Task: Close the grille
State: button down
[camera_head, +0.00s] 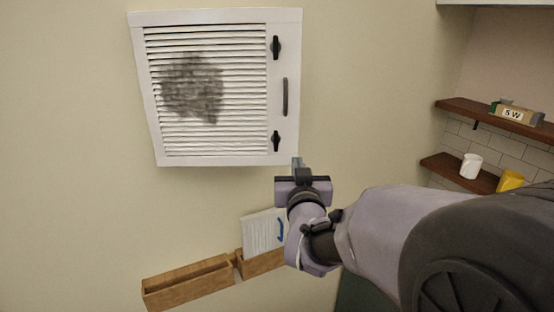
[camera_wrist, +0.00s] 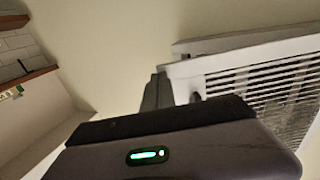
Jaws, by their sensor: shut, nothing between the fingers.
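The grille (camera_head: 205,150) is a white louvred panel on the wall, with a dark sooty patch on its slats. Along its right side are an upper black latch (camera_head: 277,47), a grey upright handle (camera_head: 285,97) and a lower black latch (camera_head: 276,141). In the wrist view the grille (camera_wrist: 280,85) is at the right, and a white edge behind it looks set apart from the louvred panel, so it seems slightly ajar. My gripper (camera_head: 297,163) is shut and empty at the grille's lower right corner; I cannot tell whether it touches. Its fingers also show in the wrist view (camera_wrist: 157,90).
Wooden wall boxes (camera_head: 188,283) hang below, one holding papers (camera_head: 264,231). At the right, wooden shelves (camera_head: 452,171) carry a white mug (camera_head: 471,166), a yellow mug (camera_head: 510,181) and a small box (camera_head: 515,113). The wall right of the grille is bare.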

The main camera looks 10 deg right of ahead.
jog(key=w+y+b, duration=0.1)
jog(key=w+b, duration=0.1)
jog(key=w+n+y+b, duration=0.1)
jog(key=w+b, duration=0.1)
jog(key=w+d+n+y+b, duration=0.1)
jog(key=w+b, duration=0.1)
jog(key=w, duration=0.1)
jog(key=shift+f, duration=0.2)
jog(key=w+r+n+y+p, duration=0.1)
jog(key=w+n+y+p, duration=0.2)
jog(key=w+y+p, duration=0.2)
jog(key=w+a, duration=0.1)
jog(key=w, duration=0.2)
jog(key=shift+w+g+p, duration=0.25)
jog(key=shift+g+p, duration=0.1)
jog(key=shift+g, duration=0.05)
jog(key=shift+f, duration=0.1)
jog(key=shift+f, duration=0.1)
